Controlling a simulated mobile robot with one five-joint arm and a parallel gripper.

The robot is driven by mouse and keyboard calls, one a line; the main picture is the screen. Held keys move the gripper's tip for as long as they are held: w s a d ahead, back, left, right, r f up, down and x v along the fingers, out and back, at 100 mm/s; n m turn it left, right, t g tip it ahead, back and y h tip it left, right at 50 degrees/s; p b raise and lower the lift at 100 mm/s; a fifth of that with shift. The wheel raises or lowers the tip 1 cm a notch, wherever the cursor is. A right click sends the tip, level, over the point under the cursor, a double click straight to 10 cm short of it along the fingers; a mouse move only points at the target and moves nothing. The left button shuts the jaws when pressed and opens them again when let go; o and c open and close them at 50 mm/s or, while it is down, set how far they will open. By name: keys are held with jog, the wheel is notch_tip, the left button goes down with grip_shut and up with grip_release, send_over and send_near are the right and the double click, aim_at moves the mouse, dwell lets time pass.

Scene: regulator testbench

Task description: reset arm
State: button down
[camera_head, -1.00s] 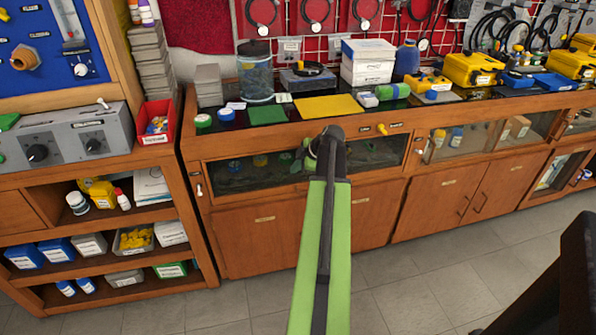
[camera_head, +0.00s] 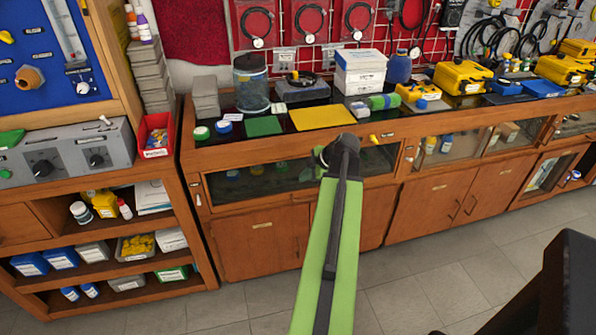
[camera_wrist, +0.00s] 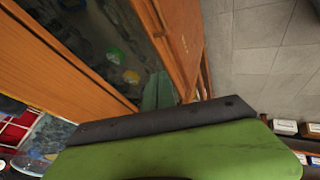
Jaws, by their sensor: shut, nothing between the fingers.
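My green and black arm reaches up the middle of the head view, in front of the wooden bench (camera_head: 225,165). My gripper (camera_head: 321,156) is at its far end, small and dark, mostly hidden behind the last joint. It appears shut and empty, in front of the bench's glass display front (camera_head: 262,180). I cannot tell how far it is from the glass. In the wrist view, my own green and black link fills the lower part, and the fingers do not show clearly. The glass front (camera_wrist: 92,45) and wooden frame lie beyond it.
The bench top holds a yellow mat (camera_head: 322,117), a green mat (camera_head: 263,126), a clear jar (camera_head: 251,85), white boxes (camera_head: 360,75) and yellow cases (camera_head: 462,78). A shelf unit (camera_head: 100,238) stands at left. Grey floor (camera_head: 420,270) is open in front.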

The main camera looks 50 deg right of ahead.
jog(key=shift+v, duration=0.8)
jog(key=w+a+r+n+g+y+p, duration=0.1)
jog(key=w+a+r+n+y+p, duration=0.15)
jog(key=w+a, duration=0.9)
jog(key=w+a+r+n+g+y+p, duration=0.1)
jog(key=w+a+r+n+p, duration=0.2)
jog(key=w+a, duration=0.9)
jog(key=s+a+n+g+p, duration=0.15)
jog(key=a+p, duration=0.25)
jog(key=a, duration=2)
jog(key=s+a+m+g+h+p, duration=0.25)
jog(key=s+a+m, duration=0.2)
jog(key=a, duration=0.55)
jog(key=d+m, duration=0.1)
jog(key=m, duration=0.2)
jog(key=s+d+m+g, duration=0.1)
jog(key=m, duration=0.3)
jog(key=s+d+m+h+b, duration=0.1)
jog(key=m, duration=0.3)
jog(key=shift+d+r, duration=0.15)
jog(key=shift+d, duration=0.2)
